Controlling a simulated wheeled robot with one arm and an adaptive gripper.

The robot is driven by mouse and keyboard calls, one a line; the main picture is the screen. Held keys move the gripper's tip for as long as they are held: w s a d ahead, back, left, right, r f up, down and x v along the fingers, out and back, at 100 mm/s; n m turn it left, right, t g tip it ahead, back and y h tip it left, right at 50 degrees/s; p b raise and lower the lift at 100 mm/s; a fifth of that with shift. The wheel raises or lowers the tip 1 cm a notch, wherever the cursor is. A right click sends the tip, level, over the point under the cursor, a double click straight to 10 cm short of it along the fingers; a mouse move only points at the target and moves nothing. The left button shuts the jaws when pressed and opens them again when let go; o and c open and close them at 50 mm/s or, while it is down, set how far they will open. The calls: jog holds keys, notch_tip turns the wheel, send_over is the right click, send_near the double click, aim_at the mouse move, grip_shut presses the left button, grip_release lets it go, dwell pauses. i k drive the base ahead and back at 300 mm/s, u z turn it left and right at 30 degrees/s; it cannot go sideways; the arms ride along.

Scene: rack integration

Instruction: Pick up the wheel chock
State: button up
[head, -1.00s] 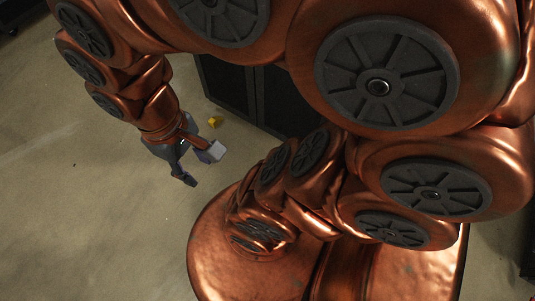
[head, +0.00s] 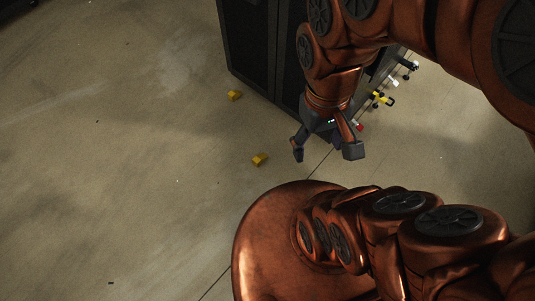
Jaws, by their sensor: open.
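Two small yellow blocks that look like wheel chocks lie on the floor. One chock (head: 234,95) is beside the lower front of the dark rack. The other chock (head: 259,160) is nearer to me, to the left of my gripper. My gripper (head: 325,152) hangs above the floor with its fingers apart and nothing between them. It is to the right of both chocks and touches neither.
A tall dark rack (head: 245,45) stands at the top middle, partly hidden by my arm. Several small items, one a yellow and black piece (head: 382,99), are to the right of my arm. The concrete floor (head: 110,170) on the left is open.

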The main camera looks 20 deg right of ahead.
aim_at(259, 159)
jog(key=u, duration=2.3)
jog(key=k, duration=0.85)
jog(key=z, duration=0.7)
jog(key=i, duration=0.55)
jog(key=u, duration=0.05)
